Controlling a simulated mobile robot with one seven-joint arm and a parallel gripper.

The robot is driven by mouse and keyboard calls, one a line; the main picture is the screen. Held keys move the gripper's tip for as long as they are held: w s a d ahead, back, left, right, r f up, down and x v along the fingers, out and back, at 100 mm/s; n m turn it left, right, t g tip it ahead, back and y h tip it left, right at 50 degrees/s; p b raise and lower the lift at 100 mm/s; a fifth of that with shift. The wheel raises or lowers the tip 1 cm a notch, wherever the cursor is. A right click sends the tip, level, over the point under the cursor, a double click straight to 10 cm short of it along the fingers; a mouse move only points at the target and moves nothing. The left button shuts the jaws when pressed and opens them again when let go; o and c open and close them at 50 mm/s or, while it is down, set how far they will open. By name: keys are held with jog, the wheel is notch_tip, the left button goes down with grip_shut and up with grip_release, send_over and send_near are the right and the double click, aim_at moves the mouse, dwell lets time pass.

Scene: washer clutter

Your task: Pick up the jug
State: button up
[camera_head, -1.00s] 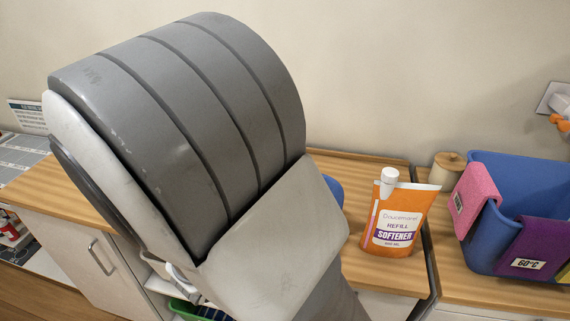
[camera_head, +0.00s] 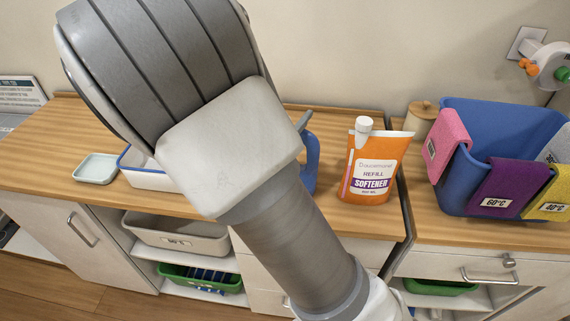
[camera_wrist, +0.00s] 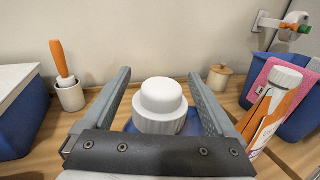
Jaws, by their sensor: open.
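The jug is blue, and a strip of it (camera_head: 312,160) shows beside my arm in the head view, with the rest hidden behind the arm. In the wrist view, a white round cap (camera_wrist: 160,100) stands upright between the fingers, with part of the blue jug body (camera_wrist: 190,127) below it. My gripper (camera_wrist: 160,76) is open, with one finger on each side of the cap and gaps visible on both sides. My gripper is hidden behind the arm in the head view.
An orange softener pouch (camera_head: 372,165) stands close right of the jug. Farther right are a blue bin (camera_head: 485,130) with coloured cloths and a wooden-lidded pot (camera_head: 420,115). Left are a blue-rimmed white tray (camera_head: 148,180) and a small dish (camera_head: 95,168). A cup (camera_wrist: 70,97) holds an orange-handled brush.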

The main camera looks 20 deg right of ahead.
grip_shut()
dwell(0.4)
jog(key=shift+r, duration=0.25)
